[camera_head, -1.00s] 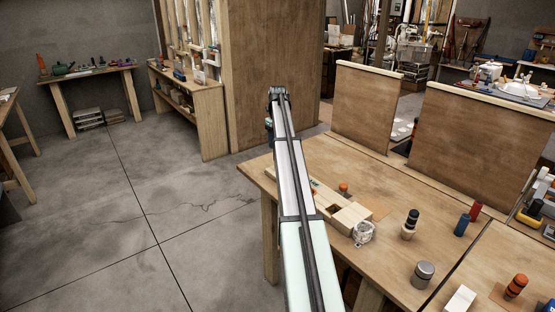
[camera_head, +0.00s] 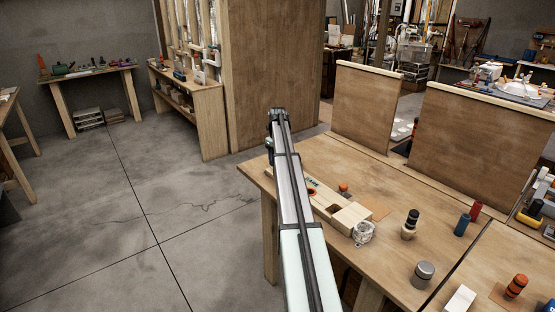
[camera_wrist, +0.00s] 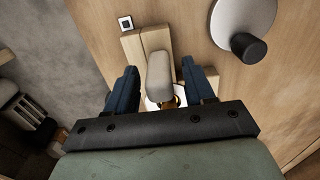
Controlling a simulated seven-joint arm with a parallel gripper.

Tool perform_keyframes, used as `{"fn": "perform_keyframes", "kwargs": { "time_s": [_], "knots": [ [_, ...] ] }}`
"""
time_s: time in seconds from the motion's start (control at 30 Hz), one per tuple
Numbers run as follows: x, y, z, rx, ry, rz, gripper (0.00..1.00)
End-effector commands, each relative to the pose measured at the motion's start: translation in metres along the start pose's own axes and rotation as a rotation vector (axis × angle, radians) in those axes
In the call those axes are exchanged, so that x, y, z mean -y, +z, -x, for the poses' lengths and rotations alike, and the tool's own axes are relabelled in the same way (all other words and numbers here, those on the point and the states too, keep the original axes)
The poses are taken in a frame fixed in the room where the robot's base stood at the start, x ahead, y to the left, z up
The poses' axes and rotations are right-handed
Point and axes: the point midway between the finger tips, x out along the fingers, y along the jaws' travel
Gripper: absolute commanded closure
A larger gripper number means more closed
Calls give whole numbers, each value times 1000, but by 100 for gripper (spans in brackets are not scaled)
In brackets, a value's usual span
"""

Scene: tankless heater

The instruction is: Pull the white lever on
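The pale, off-white lever (camera_wrist: 160,76) shows in the wrist view as a rounded bar in front of a wooden block (camera_wrist: 156,40). A brass-coloured part (camera_wrist: 170,104) and a white round part show below it. My gripper (camera_wrist: 161,80) is open, with one dark blue finger on each side of the lever. A small gap shows between each finger and the lever. In the head view my arm reaches out over the table's far left corner, and I cannot make out the lever there.
The wooden table (camera_head: 385,255) carries a wooden block (camera_head: 346,217), a dark-topped peg (camera_head: 411,222) and a grey cylinder (camera_head: 423,274). In the wrist view a white disc with a black knob (camera_wrist: 248,47) sits to the right. Open floor (camera_head: 150,220) lies left of the table.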

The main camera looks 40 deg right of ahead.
Motion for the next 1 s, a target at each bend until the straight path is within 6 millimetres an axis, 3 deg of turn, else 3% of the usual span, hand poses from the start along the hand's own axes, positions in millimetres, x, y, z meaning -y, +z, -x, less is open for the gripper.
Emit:
{"fn": "perform_keyframes", "kwargs": {
  "time_s": [0.07,0.53,1.0],
  "knots": [
    [0,0,0,0,0,0,53],
    [0,0,0,0,0,0,98],
    [-2,0,0,1,-18,0,100]
  ]
}}
